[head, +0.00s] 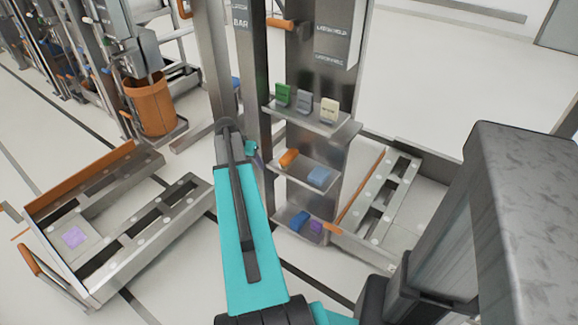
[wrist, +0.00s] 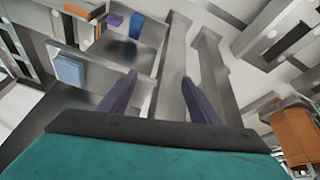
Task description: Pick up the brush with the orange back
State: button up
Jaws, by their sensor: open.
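The orange-backed brush (head: 289,158) lies at the left end of the middle shelf (head: 305,181) on the metal column in the head view. In the head view my teal arm hides most of the gripper, left of the column.
The top shelf (head: 307,119) holds green, grey and white items. The bottom shelf has a blue (head: 298,221) and a purple piece (head: 315,227). Metal frames stand on both sides; the left one (head: 112,236) holds a purple pad. An orange bin (head: 151,105) is at the back left.

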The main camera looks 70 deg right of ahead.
aim_at(288, 155)
jog(key=s+d+r+m+h+b, duration=0.1)
jog(key=s+d+r+m+b, duration=0.1)
jog(key=s+d, duration=0.6)
notch_tip(288, 155, up, 3)
jog(key=shift+s+d+f+m+g+b, duration=0.1)
jog(key=shift+s+d+m+g+b, duration=0.4)
jog(key=shift+d, duration=0.55)
jog(key=shift+w, duration=0.15)
jog(key=shift+w+x, duration=0.2)
jog(key=shift+x, duration=4.1)
jog(key=shift+d, duration=0.1)
jog(key=shift+w+d+x, duration=0.1)
jog(key=shift+w+x, duration=0.05)
jog(key=shift+x, duration=1)
jog(key=shift+w+d+x, duration=0.1)
jog(key=shift+d+x, duration=0.05)
jog(key=shift+x, duration=1)
jog(key=shift+f, duration=0.15)
jog(key=shift+f+b, duration=0.25)
jog(key=shift+b, duration=0.05)
